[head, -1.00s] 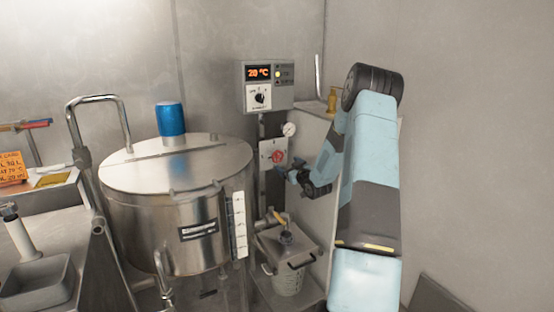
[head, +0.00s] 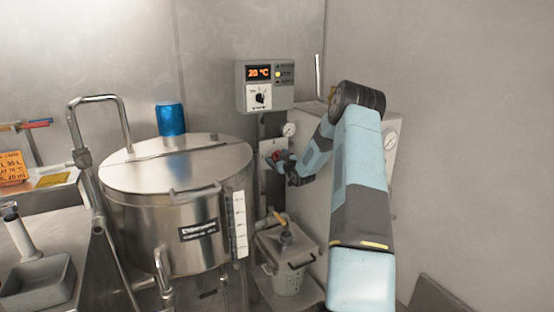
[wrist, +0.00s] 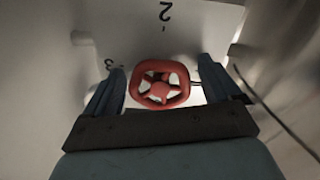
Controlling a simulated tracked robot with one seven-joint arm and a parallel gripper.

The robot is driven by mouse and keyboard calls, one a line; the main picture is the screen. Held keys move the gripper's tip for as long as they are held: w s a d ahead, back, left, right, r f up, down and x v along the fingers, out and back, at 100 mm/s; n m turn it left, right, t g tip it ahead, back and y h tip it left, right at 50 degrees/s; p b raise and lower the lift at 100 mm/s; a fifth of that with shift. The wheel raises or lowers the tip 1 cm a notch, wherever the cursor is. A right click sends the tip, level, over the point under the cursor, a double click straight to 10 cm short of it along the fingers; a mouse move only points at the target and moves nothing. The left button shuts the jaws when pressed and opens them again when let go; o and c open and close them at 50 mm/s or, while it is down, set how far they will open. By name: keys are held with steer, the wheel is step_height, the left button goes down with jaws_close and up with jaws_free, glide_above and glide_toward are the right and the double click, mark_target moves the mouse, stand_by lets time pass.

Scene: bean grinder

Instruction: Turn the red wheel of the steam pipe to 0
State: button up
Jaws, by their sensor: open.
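The red wheel (wrist: 160,86) sits in the middle of the wrist view, in front of a pale plate (wrist: 190,22) that carries the marks "2" and "3". My gripper (wrist: 165,85) is open, with one blue finger on each side of the wheel. A small gap shows between each finger and the rim. In the head view the wheel (head: 279,157) is partly hidden by my gripper (head: 282,163), which is right at the plate on the back wall. A 0 mark and the wheel's pointer cannot be made out.
A large steel kettle (head: 130,175) stands left of my gripper. A control box (head: 266,86) reading 20 °C is above, and a pressure gauge (head: 289,129) is close by. A thin cable (wrist: 270,110) runs at the right in the wrist view.

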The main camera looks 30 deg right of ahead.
steer(key=shift+c, duration=0.4)
steer(key=shift+a, duration=0.1)
steer(key=c, duration=0.9)
steer(key=shift+s+f+m, duration=0.1)
steer(key=shift+f+m, duration=0.1)
steer(key=shift+m, duration=0.4)
steer(key=m, duration=0.3)
steer(key=shift+f, duration=0.1)
steer(key=m, duration=0.6)
steer(key=shift+m, duration=0.3)
stand_by(1.2)
